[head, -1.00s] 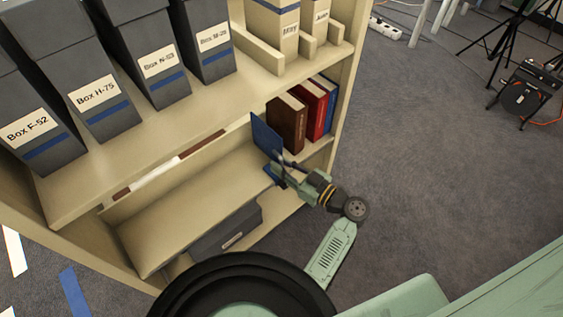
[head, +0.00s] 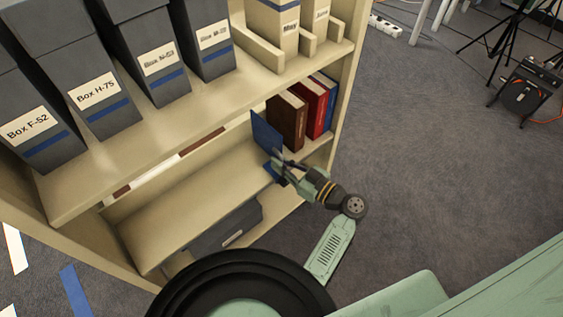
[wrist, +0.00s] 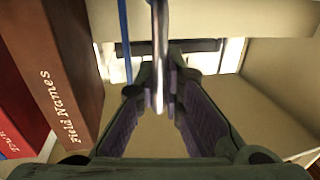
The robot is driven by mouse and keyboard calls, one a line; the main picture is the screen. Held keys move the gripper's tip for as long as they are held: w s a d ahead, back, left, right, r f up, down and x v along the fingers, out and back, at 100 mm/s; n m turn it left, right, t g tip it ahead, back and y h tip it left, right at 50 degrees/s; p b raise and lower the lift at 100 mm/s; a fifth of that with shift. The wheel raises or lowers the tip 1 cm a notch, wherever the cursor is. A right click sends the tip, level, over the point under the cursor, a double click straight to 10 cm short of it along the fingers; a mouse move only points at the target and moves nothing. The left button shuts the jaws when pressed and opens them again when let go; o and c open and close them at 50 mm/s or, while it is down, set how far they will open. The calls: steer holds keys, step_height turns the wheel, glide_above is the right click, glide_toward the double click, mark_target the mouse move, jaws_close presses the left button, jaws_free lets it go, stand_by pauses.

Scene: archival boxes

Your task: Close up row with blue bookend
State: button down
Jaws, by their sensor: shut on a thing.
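The blue bookend (head: 266,133) stands upright on the middle shelf, left of a short row of books. My gripper (head: 279,163) is at its front edge and shut on it. In the wrist view the fingers (wrist: 160,85) close around a thin upright edge, and a thin blue strip (wrist: 125,45) shows just left of it. The row holds a brown book (head: 287,122), a red book (head: 315,108) and a blue book (head: 328,96). In the wrist view a gap separates the brown book (wrist: 62,70), marked "Field Names", from the blue strip.
The shelf (head: 190,203) left of the bookend is bare. Above it, a shelf board (head: 150,155) carries several grey boxes (head: 100,90) and cream files (head: 275,35). A dark box (head: 228,228) lies below. The bookcase's right side panel (head: 349,90) stands beyond the books.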

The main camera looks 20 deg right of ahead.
steer(key=shift+w+d+b, duration=0.55)
steer(key=shift+d+b, duration=0.85)
steer(key=shift+d, duration=0.2)
steer(key=shift+w+d+b, duration=0.55)
steer(key=shift+d+b, duration=0.9)
steer(key=shift+d, duration=0.15)
steer(key=shift+w+d+b, duration=0.55)
steer(key=shift+d+b, duration=0.85)
steer(key=shift+d, duration=0.2)
steer(key=c, duration=2)
jaws_free()
steer(key=shift+o, duration=0.2)
glide_toward(297, 139)
steer(key=v, duration=0.6)
steer(key=shift+r, duration=0.15)
